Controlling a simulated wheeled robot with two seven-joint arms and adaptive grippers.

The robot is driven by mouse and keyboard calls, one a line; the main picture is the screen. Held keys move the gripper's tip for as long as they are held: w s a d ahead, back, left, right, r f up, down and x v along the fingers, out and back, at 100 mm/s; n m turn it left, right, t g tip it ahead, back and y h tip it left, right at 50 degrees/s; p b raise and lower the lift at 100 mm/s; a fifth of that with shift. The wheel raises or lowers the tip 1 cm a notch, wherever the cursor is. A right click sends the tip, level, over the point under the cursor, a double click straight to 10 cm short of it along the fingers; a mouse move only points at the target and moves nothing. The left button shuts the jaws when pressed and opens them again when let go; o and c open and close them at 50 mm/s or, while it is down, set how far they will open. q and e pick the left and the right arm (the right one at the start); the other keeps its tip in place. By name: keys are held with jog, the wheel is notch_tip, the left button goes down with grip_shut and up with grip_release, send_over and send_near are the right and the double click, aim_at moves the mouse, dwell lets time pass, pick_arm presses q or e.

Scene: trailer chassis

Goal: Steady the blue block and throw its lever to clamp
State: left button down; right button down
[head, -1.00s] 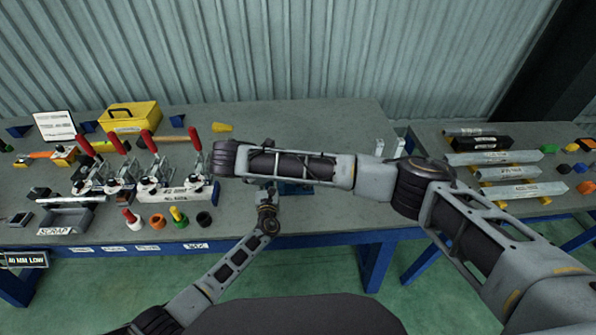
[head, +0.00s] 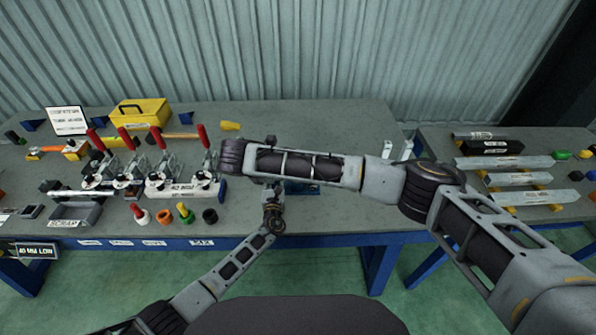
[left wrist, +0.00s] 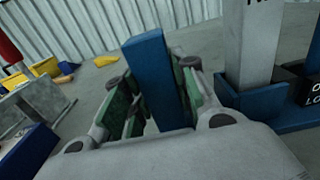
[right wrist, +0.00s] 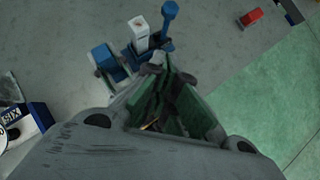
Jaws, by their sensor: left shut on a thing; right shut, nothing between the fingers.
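In the left wrist view a blue upright block (left wrist: 150,65) stands between the green-padded fingers of my left gripper (left wrist: 155,90), which is shut on it. A grey post (left wrist: 248,45) on a blue base is right of it. In the right wrist view the blue block (right wrist: 105,58), a white-topped post (right wrist: 142,32) and a blue knobbed lever (right wrist: 168,22) stand close together. My right gripper (right wrist: 158,68) is shut and empty, its tips just below the post and lever in that view; contact is unclear. In the head view my right arm mostly hides the blue fixture (head: 302,189).
A red piece (right wrist: 251,17) lies near the table edge. A second table (head: 520,180) holds bars at right.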

jog(key=w+d+r+x, duration=0.1)
jog(key=r+x, duration=0.1)
jog(key=x, duration=1)
jog(key=shift+w+d+f, duration=0.35)
jog(key=shift+w+d, duration=0.05)
jog(key=shift+d, duration=0.15)
jog(key=shift+d+r+y, duration=0.1)
jog(key=shift+d+y, duration=0.4)
jog(key=shift+d, duration=0.25)
dwell(0.4)
jog(key=d+f+m+y, duration=0.2)
jog(key=d+m+y, duration=0.1)
jog(key=d+y, duration=0.6)
jog(key=shift+d+f, duration=0.3)
jog(key=shift+d, duration=0.35)
dwell(0.6)
jog(key=shift+a, duration=0.2)
